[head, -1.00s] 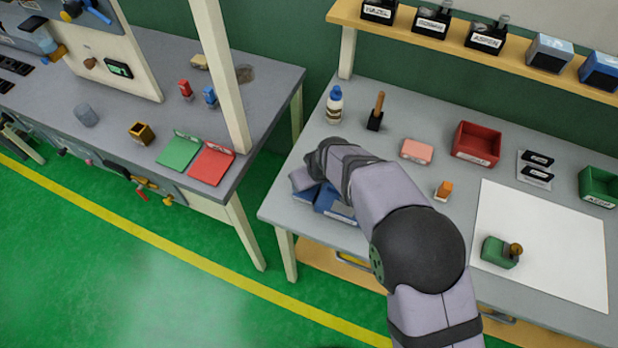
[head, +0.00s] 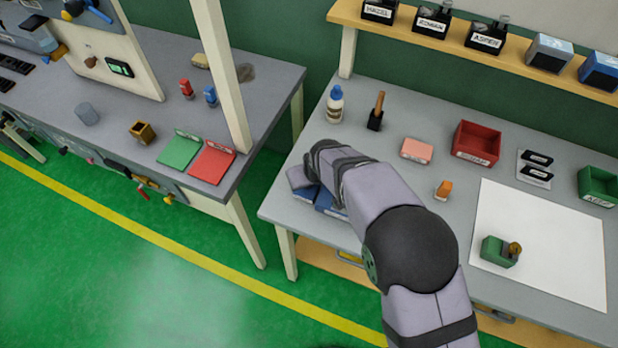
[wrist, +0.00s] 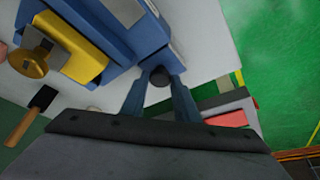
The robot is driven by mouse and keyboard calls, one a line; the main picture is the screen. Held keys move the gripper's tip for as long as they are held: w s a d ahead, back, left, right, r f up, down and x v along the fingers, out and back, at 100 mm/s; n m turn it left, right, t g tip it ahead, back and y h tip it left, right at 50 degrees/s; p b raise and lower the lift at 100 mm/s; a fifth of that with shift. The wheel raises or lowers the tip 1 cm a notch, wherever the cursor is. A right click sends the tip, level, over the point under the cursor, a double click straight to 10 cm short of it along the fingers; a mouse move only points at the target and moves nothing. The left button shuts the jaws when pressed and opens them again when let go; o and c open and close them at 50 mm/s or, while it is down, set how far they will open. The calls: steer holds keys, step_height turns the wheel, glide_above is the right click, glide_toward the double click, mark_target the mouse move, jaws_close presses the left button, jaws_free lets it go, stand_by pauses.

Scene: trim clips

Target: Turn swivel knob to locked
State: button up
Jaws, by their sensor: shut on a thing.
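In the wrist view a blue fixture (wrist: 125,45) fills the upper middle, with a yellow block (wrist: 75,45) on its left side. A round brass-coloured knob (wrist: 28,60) shows beside the yellow block. My gripper (wrist: 159,82) has its two fingers on either side of a small dark round knob (wrist: 157,76) at the blue fixture's lower edge, and is shut on it. I cannot tell which way the dark knob is turned. In the head view part of the blue fixture (head: 328,204) shows beside my arm, which hides my fingers and the dark knob.
On the same bench are a bottle (head: 335,105), a wooden-handled tool (head: 376,112), a pink block (head: 416,150), a red bin (head: 476,145), a green bin (head: 599,186) and a white sheet (head: 545,265) with a green block (head: 497,251) on it. A second bench stands left.

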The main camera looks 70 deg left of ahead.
steer(key=o, duration=1.1)
steer(key=shift+c, duration=0.2)
steer(key=shift+r, duration=0.1)
steer(key=b+v, duration=0.3)
steer(key=v, duration=0.4)
steer(key=shift+d, duration=0.2)
